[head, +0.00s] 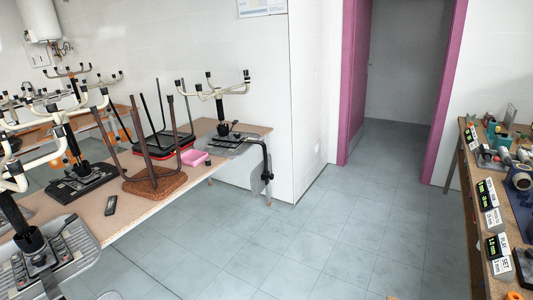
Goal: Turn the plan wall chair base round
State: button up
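A chair base (219,92) stands upside down at the far end of the long wooden table, close to the white wall with the plan sheet (262,7). I take it as the plan wall chair base. Its cream arms with dark tips spread at the top, on a black column. The column rises from a dark mechanism on a grey plate (228,145) near the table's end. A black bent bracket (266,158) hangs over the table edge beside it. My gripper does not show in this view.
On the wooden table (132,205) are a brown stool (153,181), a pink tray (194,157), a black handheld thing (110,205) and more upturned bases. A cluttered bench (472,215) stands at right. Tiled floor (285,240) is clear up to the pink-framed doorway (355,80).

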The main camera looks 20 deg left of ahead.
aim_at(218, 92)
jog(key=i+j+u, duration=0.3)
jog(key=i, duration=0.2)
jog(key=i+j+u, duration=0.2)
jog(key=i+u, duration=0.15)
jog(key=i, duration=0.2)
jog(key=i+u, duration=0.3)
jog(key=i, duration=0.25)
jog(key=i+z, duration=0.1)
jog(key=i, duration=0.6)
jog(key=i+j+z, duration=0.1)
jog(key=i, duration=0.6)
jog(key=i+j, duration=0.25)
jog(key=i, duration=0.45)
jog(key=i+z, duration=0.2)
jog(key=i, duration=0.3)
jog(key=i+j+z, duration=0.2)
jog(key=i, duration=0.3)
jog(key=i+j+z, duration=0.2)
jog(key=i, duration=0.25)
